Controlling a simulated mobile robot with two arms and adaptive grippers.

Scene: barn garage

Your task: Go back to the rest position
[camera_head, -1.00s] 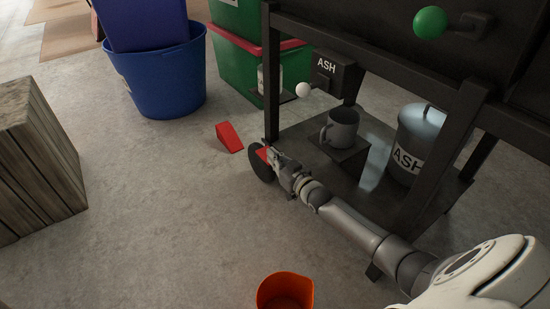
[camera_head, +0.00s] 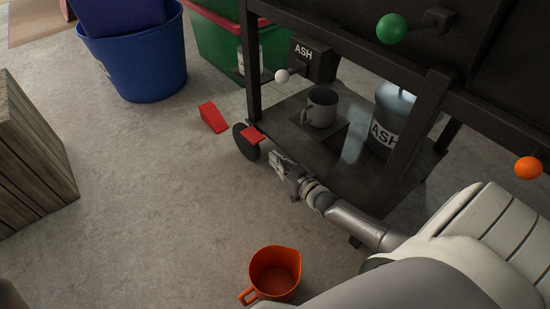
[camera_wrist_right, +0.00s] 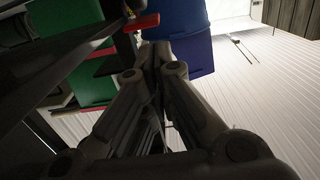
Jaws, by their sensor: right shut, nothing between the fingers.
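My right gripper (camera_head: 277,160) is shut and empty in the head view. It is low, just in front of the black cart's wheel (camera_head: 247,141) and lower shelf, with a small gap to the red piece (camera_head: 253,134) at the wheel. In the right wrist view, the closed fingers (camera_wrist_right: 155,52) meet at the centre, and a red piece (camera_wrist_right: 141,23) shows just beyond them to the upper left. My right arm (camera_head: 350,221) reaches in from the lower right. My left gripper is not in view.
A red wedge (camera_head: 212,117) lies on the floor left of the wheel. An orange jug (camera_head: 275,272) stands on the floor in front. A grey mug (camera_head: 321,108) and an ash can (camera_head: 392,112) are on the cart's lower shelf. A wooden crate (camera_head: 32,150) stands left. Floor between is clear.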

